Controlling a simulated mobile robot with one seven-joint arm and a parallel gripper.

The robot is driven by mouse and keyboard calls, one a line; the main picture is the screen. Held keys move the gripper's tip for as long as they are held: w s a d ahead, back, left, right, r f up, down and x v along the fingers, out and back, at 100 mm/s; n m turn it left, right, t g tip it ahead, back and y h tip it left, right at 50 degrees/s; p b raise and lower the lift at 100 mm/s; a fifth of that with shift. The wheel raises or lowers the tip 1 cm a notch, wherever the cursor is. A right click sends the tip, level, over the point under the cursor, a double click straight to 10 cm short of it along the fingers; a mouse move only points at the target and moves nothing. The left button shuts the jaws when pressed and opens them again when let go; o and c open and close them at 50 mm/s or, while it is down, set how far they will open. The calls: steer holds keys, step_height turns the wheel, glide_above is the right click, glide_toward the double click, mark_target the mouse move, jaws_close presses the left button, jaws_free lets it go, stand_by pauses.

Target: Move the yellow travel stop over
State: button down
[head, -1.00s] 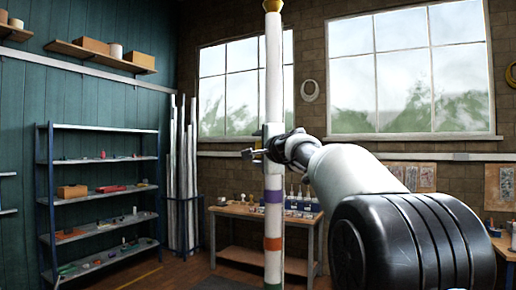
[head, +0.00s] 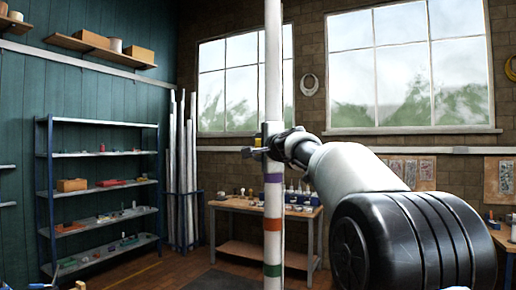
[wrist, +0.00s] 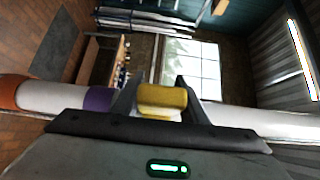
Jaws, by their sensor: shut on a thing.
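The mast (head: 273,90) is an upright white pole in the head view, with a purple band (head: 273,178), an orange band (head: 272,224) and a green band (head: 272,270). My gripper (head: 264,144) is at the mast a little above the purple band. In the wrist view, my gripper (wrist: 161,92) is shut on the yellow travel stop (wrist: 162,98), a small block against the mast. The purple band (wrist: 98,98) shows just left of the fingers there. In the head view only a bit of the stop (head: 257,142) shows; the rest is hidden.
A workbench (head: 265,207) with bottles and small items stands behind the mast. A blue-framed shelf (head: 105,153) stands at the left, with upright pipes (head: 181,165) beside it. The air left of the mast is clear.

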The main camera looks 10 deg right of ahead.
step_height(320, 180, down, 5)
steer(key=b, duration=0.2)
steer(key=shift+r+b, duration=0.2)
steer(key=shift+b, duration=0.2)
steer(key=c, duration=1.1)
jaws_free()
